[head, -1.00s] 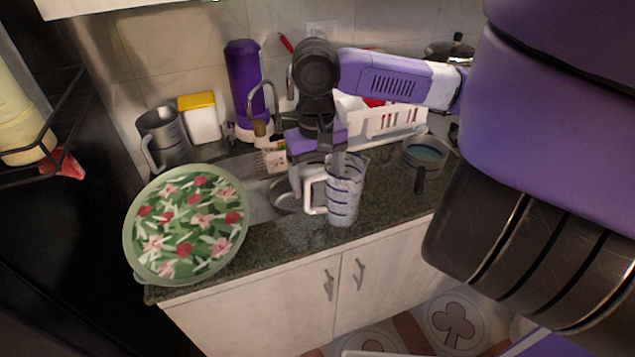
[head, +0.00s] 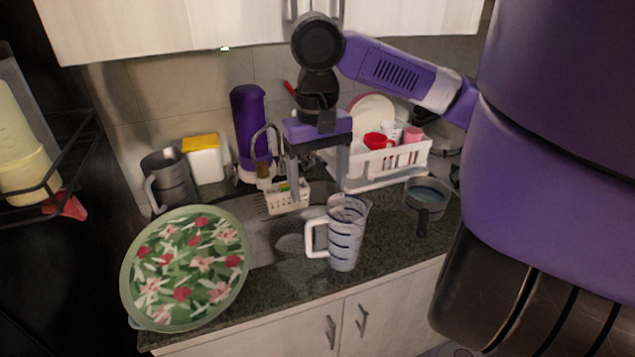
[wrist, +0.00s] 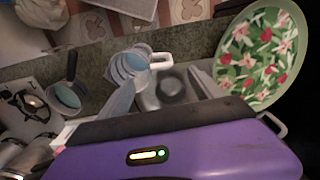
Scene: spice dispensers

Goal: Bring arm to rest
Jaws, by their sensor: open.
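My gripper (head: 318,190) points down over the sink area in the head view, its two fingers spread apart with nothing between them. A clear measuring jug with blue markings (head: 346,235) stands upright on the counter just in front of and below it, handle to the left. The fingers look clear of the jug. In the wrist view the jug (wrist: 128,66) lies beyond the fingers, near the counter edge. My purple arm reaches in from the right, under the upper cabinets.
A floral plate (head: 185,268) leans at the counter's left. A grey pitcher (head: 170,180), yellow-lidded container (head: 203,158) and purple bottle (head: 248,125) stand behind. A white dish rack (head: 385,175) and a pot (head: 427,197) are at right. Upper cabinets (head: 200,25) overhang the counter.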

